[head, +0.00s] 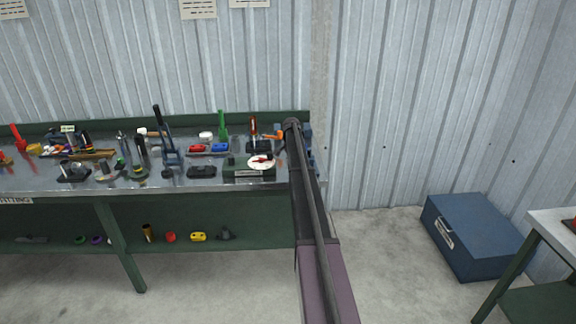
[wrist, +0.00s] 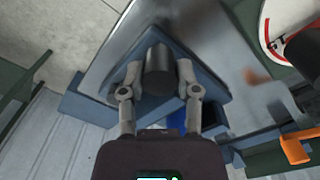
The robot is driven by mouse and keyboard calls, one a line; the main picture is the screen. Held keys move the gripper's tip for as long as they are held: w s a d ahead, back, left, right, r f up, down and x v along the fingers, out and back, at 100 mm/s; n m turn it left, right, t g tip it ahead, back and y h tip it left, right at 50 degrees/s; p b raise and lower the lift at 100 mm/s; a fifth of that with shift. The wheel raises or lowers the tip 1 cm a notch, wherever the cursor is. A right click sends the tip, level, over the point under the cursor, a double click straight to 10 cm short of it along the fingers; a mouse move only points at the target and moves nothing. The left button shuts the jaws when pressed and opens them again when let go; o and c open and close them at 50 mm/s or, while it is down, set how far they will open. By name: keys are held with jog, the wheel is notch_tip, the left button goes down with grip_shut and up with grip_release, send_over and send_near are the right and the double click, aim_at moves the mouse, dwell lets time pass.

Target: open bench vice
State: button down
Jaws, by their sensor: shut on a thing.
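The bench vice is the blue piece (wrist: 211,84) in the wrist view, at the corner of the metal bench top. A dark grey cylinder (wrist: 159,68) stands out from it toward the camera. My gripper (wrist: 158,80) has one finger on each side of this cylinder and is shut on it. I cannot tell whether the cylinder is the vice's handle or its screw, and the vice's jaws are not clear. In the head view my arm covers most of the vice, and only a blue edge (head: 308,131) shows beside it at the bench's right end.
The green workbench (head: 215,185) holds many tools left of my arm, including a blue press (head: 170,150), a green upright tool (head: 222,125) and a white round dial (head: 261,162). An orange-handled tool (wrist: 294,149) lies close by. A blue chest (head: 470,235) stands on the floor at right.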

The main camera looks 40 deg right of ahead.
jog(key=shift+w+a, duration=0.3)
jog(key=shift+w, duration=0.2)
jog(key=shift+c, duration=1.6)
grip_release()
jog(key=shift+d, duration=0.15)
jog(key=shift+s+d, duration=0.1)
jog(key=shift+s, duration=0.15)
jog(key=shift+s, duration=0.1)
